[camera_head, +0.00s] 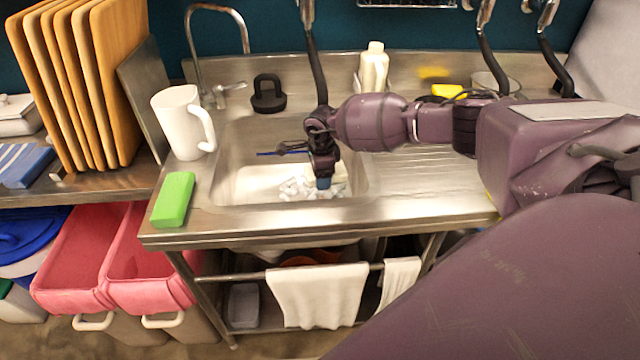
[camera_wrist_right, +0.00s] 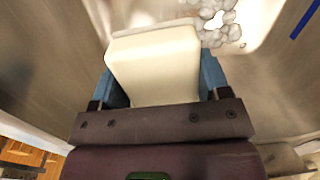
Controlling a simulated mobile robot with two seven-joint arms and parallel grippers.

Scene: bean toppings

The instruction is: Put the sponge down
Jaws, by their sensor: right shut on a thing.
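A pale cream block, which looks like the sponge (camera_wrist_right: 155,65), is held between the blue fingertips of my right gripper (camera_wrist_right: 158,82). In the head view my right gripper (camera_head: 322,183) points down into the sink (camera_head: 225,150), and only a small pale part of the block (camera_head: 340,174) shows beside it. White foam (camera_head: 297,189) lies in the basin below. A green block (camera_head: 174,200) lies on the counter's front left corner, and a yellow one (camera_head: 447,91) lies at the back right. My left gripper is not in view.
A white pitcher (camera_head: 180,120) stands left of the basin, near the faucet (camera_head: 222,50). A black-handled object (camera_head: 268,93) and a soap bottle (camera_head: 373,70) stand behind the basin. The ribbed drainboard (camera_head: 430,175) right of the basin is largely clear beneath my arm.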

